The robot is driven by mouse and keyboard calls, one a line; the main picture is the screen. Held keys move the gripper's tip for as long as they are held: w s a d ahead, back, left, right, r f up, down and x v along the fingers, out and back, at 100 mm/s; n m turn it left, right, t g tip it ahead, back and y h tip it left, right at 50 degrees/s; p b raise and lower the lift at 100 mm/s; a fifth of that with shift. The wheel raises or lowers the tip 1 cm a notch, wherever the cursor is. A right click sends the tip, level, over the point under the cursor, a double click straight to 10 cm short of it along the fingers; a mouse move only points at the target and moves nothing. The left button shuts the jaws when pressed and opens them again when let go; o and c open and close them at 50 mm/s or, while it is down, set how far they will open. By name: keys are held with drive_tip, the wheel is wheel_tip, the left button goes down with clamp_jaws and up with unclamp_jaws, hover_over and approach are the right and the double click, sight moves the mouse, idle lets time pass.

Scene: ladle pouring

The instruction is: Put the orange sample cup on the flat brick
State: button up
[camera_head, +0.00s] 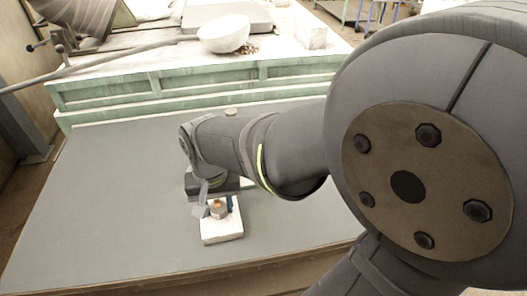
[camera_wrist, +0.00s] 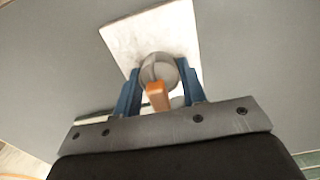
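The flat brick (camera_head: 222,232) is a pale, whitish slab lying on the dark grey table top. In the wrist view the flat brick (camera_wrist: 150,35) lies beyond the fingertips. The orange sample cup (camera_head: 218,211) is a small grey round cup with an orange part. In the wrist view the cup (camera_wrist: 157,69) overlaps the brick's near part. My gripper (camera_wrist: 159,78) has its blue fingers against both sides of the cup, which looks upright. In the head view my gripper (camera_head: 221,203) is over the brick's far end. Whether the cup's base touches the brick is hidden.
A green-edged bench (camera_head: 180,85) stands behind the table, with a white bowl (camera_head: 224,34) and a pale block (camera_head: 309,36) on it. A small round object (camera_head: 231,112) sits at the table's back. The table's left side is clear. My arm hides the right.

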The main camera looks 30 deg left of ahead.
drive_tip(key=o, duration=0.4)
drive_tip(key=shift+r, duration=0.1)
wheel_tip(320, 180, up, 12)
drive_tip(key=shift+r, duration=0.1)
idle(0.5)
drive_tip(key=shift+f, duration=4.1)
